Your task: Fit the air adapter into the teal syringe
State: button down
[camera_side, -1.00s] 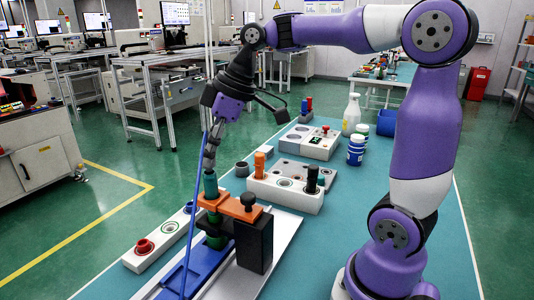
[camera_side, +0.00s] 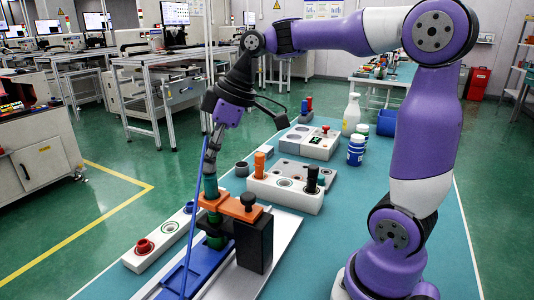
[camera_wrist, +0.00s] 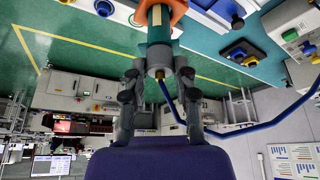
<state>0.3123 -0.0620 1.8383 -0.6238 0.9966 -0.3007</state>
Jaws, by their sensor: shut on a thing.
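The teal syringe (camera_side: 210,187) stands upright in an orange clamp (camera_side: 228,205) on a black post. A green part shows below the clamp. My gripper (camera_side: 209,170) is right above the syringe's upper end, tilted, with its fingers shut on the air adapter. The fingers hide the joint, so I cannot tell how deep the adapter sits.
A long white block with a red ring (camera_side: 144,246) lies left of the clamp. A grey-white fixture with orange and black pegs (camera_side: 286,190) stands behind right. A control box (camera_side: 310,142), bottles (camera_side: 351,115) and a blue bin (camera_side: 386,122) are farther back.

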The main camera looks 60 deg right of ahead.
jog(key=shift+f, duration=0.15)
jog(key=c, duration=0.5)
grip_release()
jog(key=shift+c, duration=0.2)
jog(key=o, duration=0.4)
jog(key=shift+r, duration=3.5)
